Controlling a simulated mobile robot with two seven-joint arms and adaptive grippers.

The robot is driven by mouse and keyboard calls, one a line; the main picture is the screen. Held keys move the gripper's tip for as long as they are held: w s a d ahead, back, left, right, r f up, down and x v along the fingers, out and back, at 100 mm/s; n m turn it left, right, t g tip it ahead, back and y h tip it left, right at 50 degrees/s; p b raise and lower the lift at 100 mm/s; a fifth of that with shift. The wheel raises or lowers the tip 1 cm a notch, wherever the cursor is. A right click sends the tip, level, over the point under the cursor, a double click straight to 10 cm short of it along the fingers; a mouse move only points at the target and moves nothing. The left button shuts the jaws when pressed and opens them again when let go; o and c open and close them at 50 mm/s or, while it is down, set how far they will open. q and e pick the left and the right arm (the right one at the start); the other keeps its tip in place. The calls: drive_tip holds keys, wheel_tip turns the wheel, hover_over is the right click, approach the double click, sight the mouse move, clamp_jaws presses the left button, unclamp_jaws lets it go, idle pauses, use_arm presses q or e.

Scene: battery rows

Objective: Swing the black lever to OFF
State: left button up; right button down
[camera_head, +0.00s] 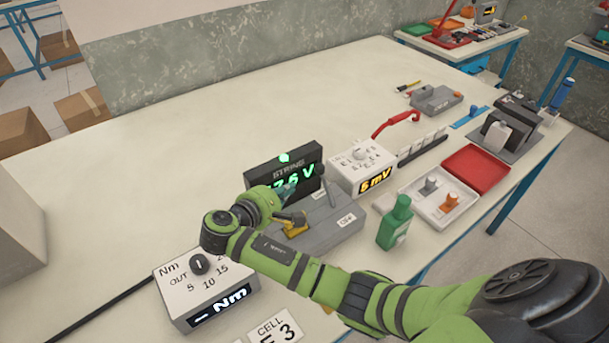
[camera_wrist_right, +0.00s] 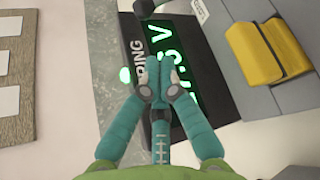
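The black lever (camera_head: 332,190) rises from a grey switch box (camera_head: 318,237), its knob near the string display. A white OFF label (camera_head: 347,219) is on the box to the right of the lever's foot. My right gripper (camera_head: 287,190) is left of the lever, in front of the display, apart from the lever. In the wrist view its teal fingers (camera_wrist_right: 165,78) are together with nothing seen between them. A dark rounded end (camera_wrist_right: 145,8), apparently the lever's knob, shows at that view's top edge. My left gripper is out of view.
The string display (camera_head: 270,172) stands behind the gripper. A yellow block (camera_head: 295,229) sits on the switch box. A white meter (camera_head: 362,168), green bottle (camera_head: 396,222) and white tray (camera_head: 428,205) stand right; a torque box (camera_head: 205,290) is front left. The back left table is clear.

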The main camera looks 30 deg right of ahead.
sight(306, 176)
drive_tip(key=p+x, duration=0.1)
drive_tip(key=x, duration=0.7)
drive_tip(key=shift+w+d+f+p, duration=0.15)
drive_tip(key=shift+w+d+p, duration=0.1)
drive_tip(key=shift+d+p, duration=0.05)
drive_tip(key=shift+w+d+f, duration=0.35)
drive_tip(key=shift+d, duration=0.2)
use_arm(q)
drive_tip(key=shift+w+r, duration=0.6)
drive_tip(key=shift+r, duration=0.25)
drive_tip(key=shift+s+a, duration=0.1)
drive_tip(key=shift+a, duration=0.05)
use_arm(e)
drive_tip(key=shift+d, duration=0.1)
drive_tip(key=shift+s+r, duration=0.35)
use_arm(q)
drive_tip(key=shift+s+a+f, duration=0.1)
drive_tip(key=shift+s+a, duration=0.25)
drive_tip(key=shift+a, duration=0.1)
use_arm(e)
drive_tip(key=shift+m, duration=0.3)
